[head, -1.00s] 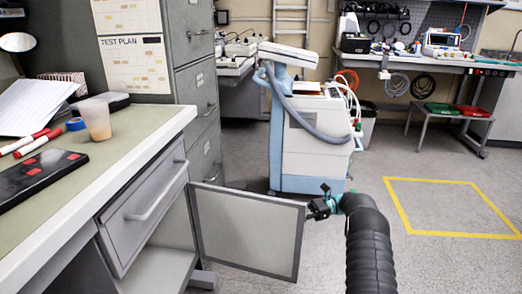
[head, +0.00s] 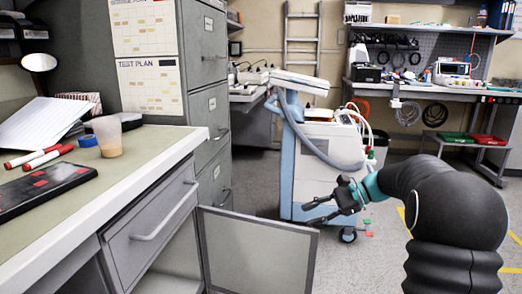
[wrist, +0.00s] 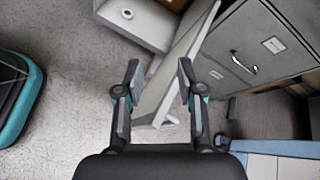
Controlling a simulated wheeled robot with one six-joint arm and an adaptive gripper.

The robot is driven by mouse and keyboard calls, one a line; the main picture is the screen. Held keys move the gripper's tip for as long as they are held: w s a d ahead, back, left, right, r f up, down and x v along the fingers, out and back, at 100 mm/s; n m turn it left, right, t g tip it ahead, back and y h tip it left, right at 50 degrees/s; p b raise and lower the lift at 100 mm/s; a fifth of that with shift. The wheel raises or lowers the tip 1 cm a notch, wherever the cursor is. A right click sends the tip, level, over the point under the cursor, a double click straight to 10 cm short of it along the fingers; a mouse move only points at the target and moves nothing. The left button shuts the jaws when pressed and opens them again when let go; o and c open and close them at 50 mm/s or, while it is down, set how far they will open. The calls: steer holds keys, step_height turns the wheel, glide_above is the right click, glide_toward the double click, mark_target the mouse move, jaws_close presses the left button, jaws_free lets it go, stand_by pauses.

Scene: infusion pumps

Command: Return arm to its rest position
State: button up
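My arm (head: 445,200) is bent at the right of the head view, reaching left. My gripper (head: 312,212) is raised above and to the right of the open cabinet door (head: 258,252), in front of the white and blue medical cart. In the wrist view, the two fingers of my gripper (wrist: 159,78) are spread apart with nothing between them. The door (wrist: 172,75) shows beyond the fingers, apart from them as far as I can tell.
A desk (head: 160,145) with a drawer (head: 150,225) stands at the left. The white and blue cart (head: 315,165) stands close behind my gripper. A workbench (head: 440,90) is at the back right. Grey floor (head: 340,265) is open between the door and my arm.

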steer(key=s+a+r+n+h+p, duration=0.1)
steer(key=s+a+r+n+h, duration=0.15)
steer(key=s, duration=0.65)
steer(key=s+a+r+n+h+p, duration=0.1)
steer(key=s+r+n+h, duration=0.2)
steer(key=s, duration=0.5)
steer(key=s+d+f+n+t+h+p, duration=0.1)
steer(key=s+d+n+t+h, duration=0.1)
steer(key=s, duration=0.6)
steer(key=s+d+f+n+t+h+p, duration=0.1)
steer(key=s+d+n+t+h, duration=0.1)
steer(key=s+n+h, duration=0.3)
steer(key=s+n+t, duration=0.1)
steer(key=s, duration=0.1)
steer(key=shift+s+d+f, duration=0.15)
steer(key=shift+s+f, duration=0.15)
steer(key=shift+s, duration=0.1)
